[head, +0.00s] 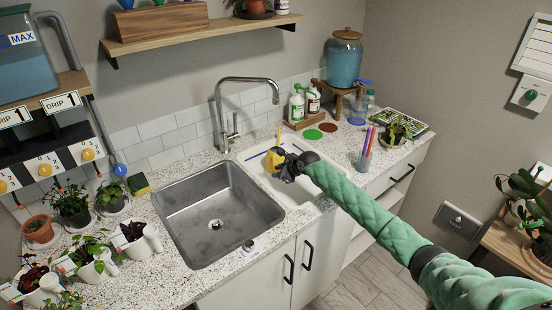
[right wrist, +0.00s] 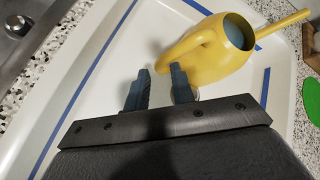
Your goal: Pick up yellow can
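The yellow can (head: 269,161) is a watering can standing in the white tray (head: 250,165) right of the sink. In the right wrist view the can (right wrist: 228,62) shows its round opening, a spout pointing to the upper right and a looped handle towards me. My right gripper (head: 286,168) is at the handle side of the can, partly covering it in the head view. In the right wrist view my right gripper (right wrist: 160,78) has its fingers apart, with the handle just beyond the tips. Whether a finger touches the can is unclear. My left gripper is out of view.
The steel sink (head: 180,222) and tall faucet (head: 222,110) are left of the tray. A cup of coloured sticks (head: 364,160), bottles (head: 297,104) and a green disc (head: 313,134) stand to the right. Blue tape lines (right wrist: 88,85) mark the tray. Potted plants (head: 70,205) crowd the left counter.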

